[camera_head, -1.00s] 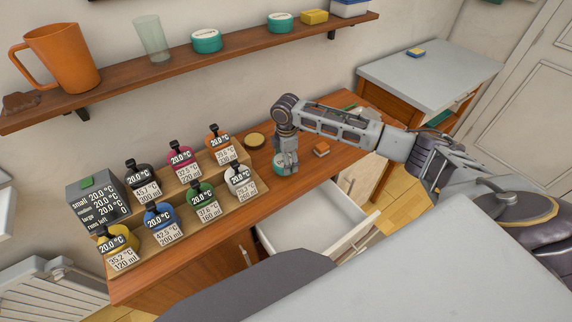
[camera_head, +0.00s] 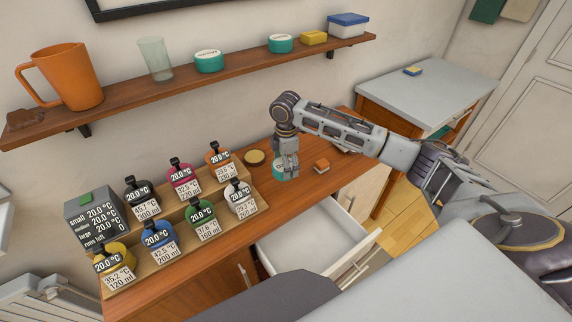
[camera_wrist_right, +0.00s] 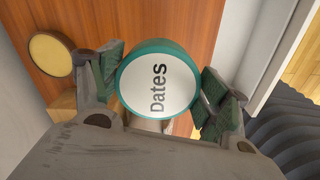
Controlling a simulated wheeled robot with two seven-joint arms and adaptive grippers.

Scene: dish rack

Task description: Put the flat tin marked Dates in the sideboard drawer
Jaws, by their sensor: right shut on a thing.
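The flat tin marked Dates (camera_wrist_right: 157,88) is round and teal with a white lid and fills the middle of the right wrist view. My right gripper (camera_head: 287,172) is shut on its sides, with a green-padded finger on either side. In the head view the tin (camera_head: 278,172) is partly hidden by the fingers, at the sideboard top. I cannot tell whether it still touches the wood. The sideboard drawer (camera_head: 312,240) stands open below the sideboard's front edge, and its visible inside looks empty. My left gripper is not in view.
A stepped rack (camera_head: 250,205) of labelled bottles stands left on the sideboard (camera_head: 215,255). A small orange-brown block (camera_head: 321,167) and a round yellow-topped item (camera_head: 255,158) lie near the gripper. Above, a wall shelf (camera_head: 240,75) holds a mug, a glass and more tins.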

